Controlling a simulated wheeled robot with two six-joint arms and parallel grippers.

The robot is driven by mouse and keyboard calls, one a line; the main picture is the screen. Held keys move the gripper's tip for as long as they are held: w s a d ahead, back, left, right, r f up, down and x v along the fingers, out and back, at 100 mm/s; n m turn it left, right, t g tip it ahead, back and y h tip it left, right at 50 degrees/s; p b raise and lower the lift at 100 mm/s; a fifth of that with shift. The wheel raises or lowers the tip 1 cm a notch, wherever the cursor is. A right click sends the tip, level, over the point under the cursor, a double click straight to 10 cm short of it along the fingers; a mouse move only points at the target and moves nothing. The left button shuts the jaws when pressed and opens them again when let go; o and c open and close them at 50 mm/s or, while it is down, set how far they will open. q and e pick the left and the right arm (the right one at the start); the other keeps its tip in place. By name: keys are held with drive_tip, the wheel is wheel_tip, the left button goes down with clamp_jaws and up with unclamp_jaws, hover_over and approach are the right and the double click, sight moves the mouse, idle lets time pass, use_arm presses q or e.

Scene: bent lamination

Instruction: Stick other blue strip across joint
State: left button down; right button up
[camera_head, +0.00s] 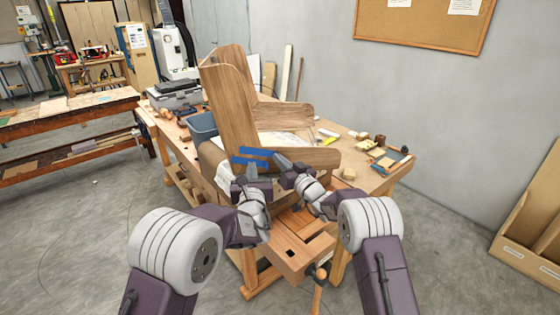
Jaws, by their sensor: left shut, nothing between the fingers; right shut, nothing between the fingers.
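The bent wooden piece (232,95) stands on the workbench, with a tall upright panel and arms running to the right. Blue tape (254,151) lies on its lower part, near where the upright meets the lower wooden arm (305,158). It looks like two strips, one above the other, but they are too small to separate surely. My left gripper (252,171) is shut and empty just below the blue tape. My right gripper (279,162) is shut and empty at the right end of the tape, close to the lower arm. I cannot tell whether either fingertip touches the tape or wood.
The workbench (374,184) has a front vise (298,245) below my grippers. Small wooden blocks (379,140) and a blue-edged tray (396,164) lie at the right. A blue bin (203,127) and grey toolbox (175,97) stand at the left.

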drive_tip(key=o, duration=0.4)
drive_tip(key=shift+s, duration=0.1)
drive_tip(key=s+b, duration=0.7)
drive_tip(key=b, duration=0.1)
idle(0.6)
